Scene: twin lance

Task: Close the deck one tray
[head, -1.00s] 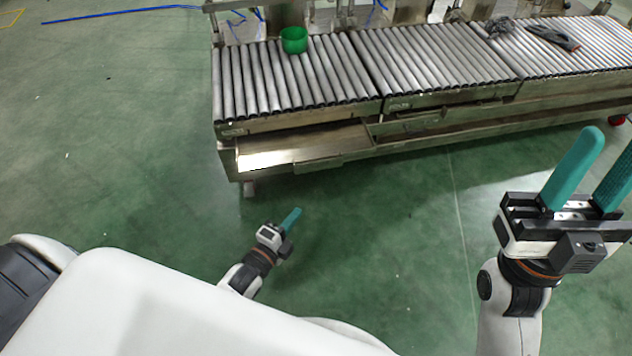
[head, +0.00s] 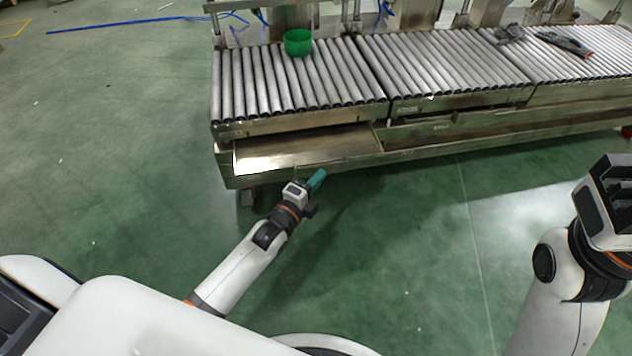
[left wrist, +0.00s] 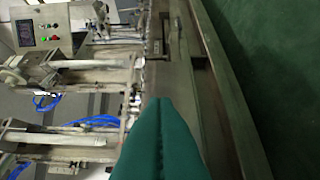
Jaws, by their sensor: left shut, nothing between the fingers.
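The deck one tray (head: 300,148) is a shallow metal drawer under the left end of the roller conveyor. In the head view it stands pulled out, its bare inside showing. My left gripper (head: 316,180) has teal fingers and is shut and empty. It is just in front of and below the tray's front edge; I cannot tell whether it touches. In the left wrist view its fingers (left wrist: 160,140) fill the lower middle, with metal framework beyond. My right gripper (head: 612,195) shows only in part at the right edge, its fingers outside the picture.
The roller conveyor (head: 430,65) runs along the back. A green bowl (head: 298,43) stands on its rollers, and dark items (head: 563,43) lie at the right. Another drawer section (head: 420,128) sits right of the tray. The green floor (head: 400,230) in front is clear.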

